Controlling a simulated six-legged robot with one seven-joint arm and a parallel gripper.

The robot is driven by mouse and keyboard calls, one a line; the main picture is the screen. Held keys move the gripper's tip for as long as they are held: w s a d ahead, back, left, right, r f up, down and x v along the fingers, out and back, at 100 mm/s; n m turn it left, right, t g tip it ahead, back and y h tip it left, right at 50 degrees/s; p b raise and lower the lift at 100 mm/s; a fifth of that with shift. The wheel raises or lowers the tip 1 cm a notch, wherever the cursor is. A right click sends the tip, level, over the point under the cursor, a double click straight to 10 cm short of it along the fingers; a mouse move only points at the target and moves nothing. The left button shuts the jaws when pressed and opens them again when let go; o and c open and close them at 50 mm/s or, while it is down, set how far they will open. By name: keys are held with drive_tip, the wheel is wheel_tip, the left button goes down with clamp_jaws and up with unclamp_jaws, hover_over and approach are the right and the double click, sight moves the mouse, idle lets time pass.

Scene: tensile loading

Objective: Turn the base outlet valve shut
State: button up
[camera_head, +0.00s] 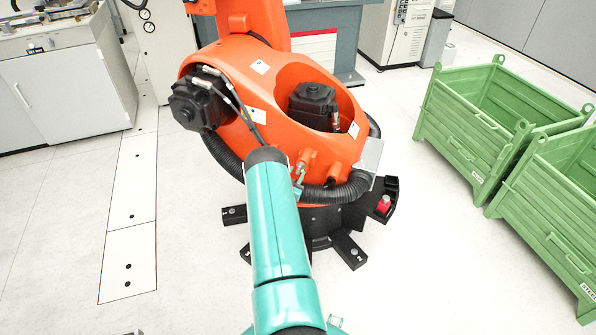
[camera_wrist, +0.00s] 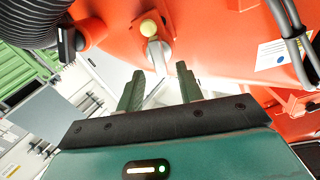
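The valve shows in the wrist view as a pale metal lever (camera_wrist: 158,52) with a yellowish round knob (camera_wrist: 150,27), against the orange base housing (camera_wrist: 210,40). In the head view a small metallic fitting (camera_head: 300,171) sits low on the orange housing (camera_head: 265,95), just right of the end of my arm; I cannot tell its lever's angle there. My gripper (camera_wrist: 160,82) has its two green fingers apart, with the lever and knob beyond the tips and roughly between them. No contact shows. My arm mostly hides the gripper in the head view.
A thick black corrugated hose (camera_head: 335,193) curves around the housing near the fitting. Black base feet (camera_head: 348,250) and a red-capped part (camera_head: 384,204) lie below. Green crates (camera_head: 490,120) stand at right, a white cabinet (camera_head: 65,90) at left. Floor at left is clear.

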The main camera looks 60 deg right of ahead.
sight(300, 167)
drive_tip(key=shift+w+d, duration=0.15)
drive_tip(key=shift+d, duration=1.25)
clamp_jaws()
